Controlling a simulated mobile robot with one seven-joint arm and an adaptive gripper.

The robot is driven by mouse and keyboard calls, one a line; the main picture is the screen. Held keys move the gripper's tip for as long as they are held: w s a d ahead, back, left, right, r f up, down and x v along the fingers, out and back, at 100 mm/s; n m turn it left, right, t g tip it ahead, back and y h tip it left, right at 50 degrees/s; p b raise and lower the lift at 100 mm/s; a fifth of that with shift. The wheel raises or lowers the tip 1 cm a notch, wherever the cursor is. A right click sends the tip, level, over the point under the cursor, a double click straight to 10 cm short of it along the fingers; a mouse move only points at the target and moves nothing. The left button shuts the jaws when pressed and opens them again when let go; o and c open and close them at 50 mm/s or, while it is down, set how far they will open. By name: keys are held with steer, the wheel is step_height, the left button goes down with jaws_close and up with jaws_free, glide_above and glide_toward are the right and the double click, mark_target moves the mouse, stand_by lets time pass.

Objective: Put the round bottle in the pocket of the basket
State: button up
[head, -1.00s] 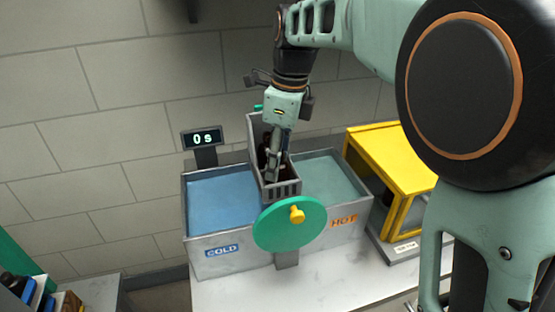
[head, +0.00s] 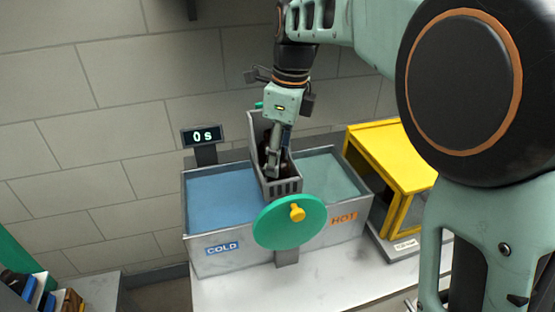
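The basket (head: 284,186) is a narrow grey container with a slotted front, set between two water tanks. My gripper (head: 271,168) points down into it, with its fingers inside the upper part of the basket. A dark brown shape (head: 289,169) shows low in the basket beside the fingers. It may be the round bottle, but it is too small and too covered to be sure. The pocket's inside is mostly hidden by my gripper and the basket walls. I cannot tell whether the fingers are open or shut on something.
The blue COLD tank (head: 222,205) is left of the basket and the HOT tank (head: 328,175) right. A green disc with a yellow knob (head: 290,221) stands in front. A display (head: 203,136) reads 0 s. A yellow box (head: 385,160) is at the right.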

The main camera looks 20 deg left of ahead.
steer(key=r, duration=0.4)
steer(key=d+r, duration=0.1)
steer(key=r, duration=0.6)
steer(key=shift+d+r+p, duration=0.2)
steer(key=shift+r+p, duration=0.2)
